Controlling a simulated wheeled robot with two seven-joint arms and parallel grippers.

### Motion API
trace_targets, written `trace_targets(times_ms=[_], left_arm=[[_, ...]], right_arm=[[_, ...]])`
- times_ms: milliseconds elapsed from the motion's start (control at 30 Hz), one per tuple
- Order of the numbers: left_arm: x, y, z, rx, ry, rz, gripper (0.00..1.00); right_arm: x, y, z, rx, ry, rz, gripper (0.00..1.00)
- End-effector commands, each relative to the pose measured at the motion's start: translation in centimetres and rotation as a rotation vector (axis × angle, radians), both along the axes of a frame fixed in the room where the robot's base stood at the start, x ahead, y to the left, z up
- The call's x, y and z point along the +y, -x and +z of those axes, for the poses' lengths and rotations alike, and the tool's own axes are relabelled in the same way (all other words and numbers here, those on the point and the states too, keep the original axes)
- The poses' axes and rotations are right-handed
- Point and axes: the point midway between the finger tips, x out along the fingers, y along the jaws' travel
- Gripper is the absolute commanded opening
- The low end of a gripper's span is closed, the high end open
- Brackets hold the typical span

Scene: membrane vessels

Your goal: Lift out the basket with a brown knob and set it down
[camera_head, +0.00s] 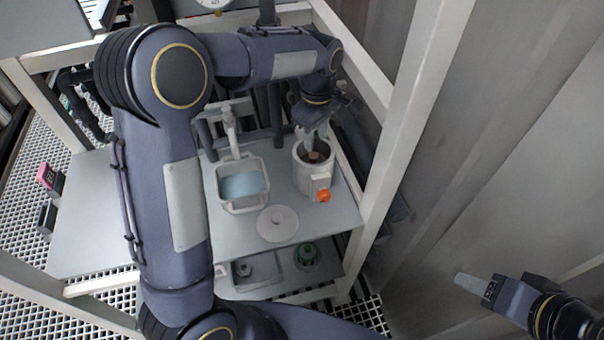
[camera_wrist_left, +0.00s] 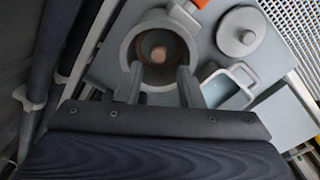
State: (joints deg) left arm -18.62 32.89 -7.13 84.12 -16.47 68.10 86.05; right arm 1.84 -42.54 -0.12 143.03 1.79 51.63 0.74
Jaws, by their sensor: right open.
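A pale cylindrical vessel (camera_head: 303,180) stands open on the right of the upper shelf, with an orange knob (camera_head: 323,196) on its front. The brown knob (camera_head: 314,156) of the basket shows inside its mouth; it also shows in the left wrist view (camera_wrist_left: 158,54). The rest of the basket is mostly hidden in the dark interior. My left gripper (camera_head: 313,139) is above the vessel, pointing down. In the left wrist view its fingers (camera_wrist_left: 158,72) are spread apart, with the knob beyond the gap. My right gripper (camera_head: 474,285) is open and empty at the lower right, away from the shelf.
A round pale lid (camera_head: 277,223) lies in front of the vessel. A white square container (camera_head: 243,206) with blue contents stands to its left. A green-topped object (camera_head: 307,254) is on the lower shelf. A white frame post (camera_head: 405,130) rises close on the right.

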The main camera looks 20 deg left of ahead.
Motion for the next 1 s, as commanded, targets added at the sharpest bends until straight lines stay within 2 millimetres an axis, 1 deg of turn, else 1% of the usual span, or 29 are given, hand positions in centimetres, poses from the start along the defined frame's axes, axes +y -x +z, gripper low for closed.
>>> trace_targets(times_ms=[100, 367, 500, 600, 733, 933, 967, 1000], left_arm=[[-0.3, -0.4, -1.0, 0.007, -0.012, 0.019, 0.34], [0.0, -0.4, -3.8, 0.008, -0.011, 0.019, 0.34], [0.3, -0.5, -5.9, 0.01, -0.01, 0.02, 0.34], [0.3, -0.5, -7.4, 0.009, -0.01, 0.018, 0.34], [0.3, -0.6, -8.1, 0.005, -0.009, 0.018, 0.34], [0.3, -0.6, -8.2, 0.005, -0.009, 0.018, 0.34], [0.3, -0.6, -8.2, 0.005, -0.009, 0.018, 0.31], [0.3, -0.6, -8.2, 0.005, -0.009, 0.018, 0.26]], right_arm=[[0.0, 0.0, 0.0, 0.0, 0.0, 0.0, 0.52], [0.0, 0.0, 0.4, 0.0, 0.0, 0.0, 0.52], [0.0, 0.0, 1.1, 0.0, 0.0, 0.0, 0.52], [0.0, 0.0, 1.1, 0.0, 0.0, 0.0, 0.52], [0.0, 0.0, 1.2, 0.0, 0.0, 0.0, 0.52], [0.0, 0.0, 1.1, 0.0, 0.0, 0.0, 0.52], [0.0, 0.0, 1.1, 0.0, 0.0, 0.0, 0.52], [0.0, 0.0, 1.1, 0.0, 0.0, 0.0, 0.52]])
